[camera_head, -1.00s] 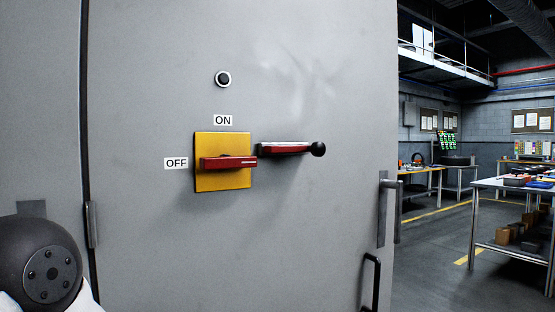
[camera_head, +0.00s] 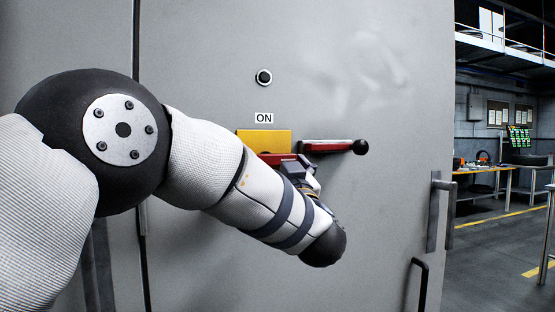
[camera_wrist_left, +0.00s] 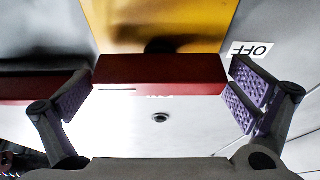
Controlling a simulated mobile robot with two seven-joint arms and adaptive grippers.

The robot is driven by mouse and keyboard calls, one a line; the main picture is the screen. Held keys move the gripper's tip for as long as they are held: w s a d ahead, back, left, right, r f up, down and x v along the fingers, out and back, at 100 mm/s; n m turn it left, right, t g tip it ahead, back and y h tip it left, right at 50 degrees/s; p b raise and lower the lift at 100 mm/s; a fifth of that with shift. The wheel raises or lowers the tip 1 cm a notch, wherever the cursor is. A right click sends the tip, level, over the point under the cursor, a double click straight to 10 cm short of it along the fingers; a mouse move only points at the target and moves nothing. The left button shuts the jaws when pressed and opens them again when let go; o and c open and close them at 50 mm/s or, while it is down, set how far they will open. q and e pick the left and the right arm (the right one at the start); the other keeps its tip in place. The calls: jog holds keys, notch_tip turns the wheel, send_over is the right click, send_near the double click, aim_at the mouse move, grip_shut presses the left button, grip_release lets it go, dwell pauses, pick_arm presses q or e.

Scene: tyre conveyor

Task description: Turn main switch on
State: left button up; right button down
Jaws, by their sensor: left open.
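The main switch has a yellow plate (camera_head: 264,140) and a red handle (camera_head: 276,158) on the grey cabinet door, with an ON label (camera_head: 264,118) above it. In the head view my left arm hides the lower plate and the OFF label. In the left wrist view the OFF label (camera_wrist_left: 250,49) shows upside down at the right, and the red handle (camera_wrist_left: 160,74) lies across the middle below the yellow plate (camera_wrist_left: 160,20). My left gripper (camera_wrist_left: 165,92) is open, its fingers at either end of the handle's visible face. Contact cannot be told.
A red door lever (camera_head: 333,147) with a black ball end sits just right of the switch. A round black button (camera_head: 264,77) is above. Door handles (camera_head: 438,215) stand at the right edge. Workbenches (camera_head: 485,172) are far off at right.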

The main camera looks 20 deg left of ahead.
pick_arm(q)
jog(key=shift+w+a+r, duration=0.25)
jog(key=shift+w, duration=0.1)
jog(key=c, duration=0.9)
jog(key=shift+o, duration=0.2)
